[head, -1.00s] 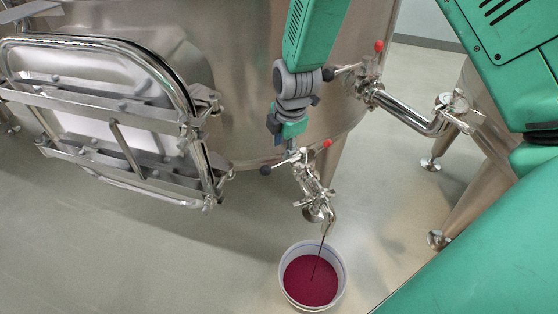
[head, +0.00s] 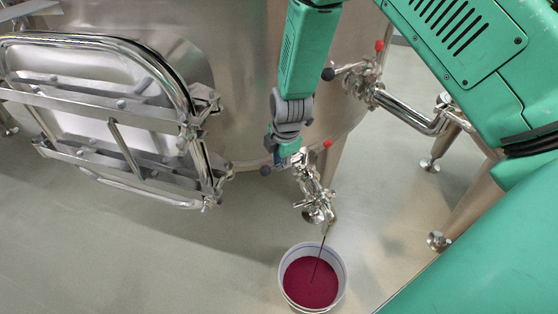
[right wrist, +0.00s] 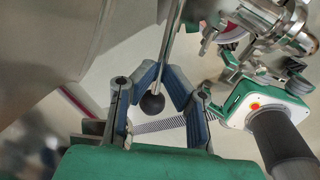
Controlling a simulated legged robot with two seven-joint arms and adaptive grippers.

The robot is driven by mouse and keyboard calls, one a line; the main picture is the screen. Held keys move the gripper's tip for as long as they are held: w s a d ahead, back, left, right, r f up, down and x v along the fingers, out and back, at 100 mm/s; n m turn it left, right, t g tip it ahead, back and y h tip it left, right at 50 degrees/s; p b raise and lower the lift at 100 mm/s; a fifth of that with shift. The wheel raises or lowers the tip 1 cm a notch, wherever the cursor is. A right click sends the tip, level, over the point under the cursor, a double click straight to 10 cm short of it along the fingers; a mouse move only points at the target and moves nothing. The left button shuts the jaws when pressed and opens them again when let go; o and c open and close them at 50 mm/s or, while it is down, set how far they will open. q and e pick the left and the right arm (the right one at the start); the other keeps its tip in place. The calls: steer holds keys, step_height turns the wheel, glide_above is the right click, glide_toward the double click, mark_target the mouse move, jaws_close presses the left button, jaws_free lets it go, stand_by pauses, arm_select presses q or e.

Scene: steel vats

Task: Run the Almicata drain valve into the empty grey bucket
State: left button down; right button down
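The steel drain valve (head: 313,190) hangs low on the vat, with a red-tipped part (head: 327,144) and a lever ending in a black knob (head: 265,171). A thin dark red stream runs from its spout into the light grey bucket (head: 338,293), which stands on the floor holding dark red liquid. My right gripper (head: 283,155) is at the lever, just right of the knob. In the right wrist view my right gripper's blue pads (right wrist: 163,72) converge closely around the lever rod, with the black knob (right wrist: 152,104) on the palm side. My left gripper is out of sight.
A rectangular steel hatch (head: 110,120) juts from the vat (head: 235,60) on the left. Another valve (head: 365,78) and a steel pipe (head: 405,112) are at the upper right. Steel feet (head: 438,241) stand on the right. The floor left of the bucket is clear.

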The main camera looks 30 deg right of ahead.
steer(key=shift+w+r+m+p, duration=0.15)
steer(key=shift+w+m+p, duration=0.25)
steer(key=shift+m+p, duration=0.1)
steer(key=shift+w+m+p, duration=0.3)
steer(key=shift+w+m, duration=0.15)
steer(key=shift+m, duration=0.25)
steer(key=c, duration=1.6)
jaws_free()
steer(key=shift+w, duration=0.1)
steer(key=shift+c, duration=0.2)
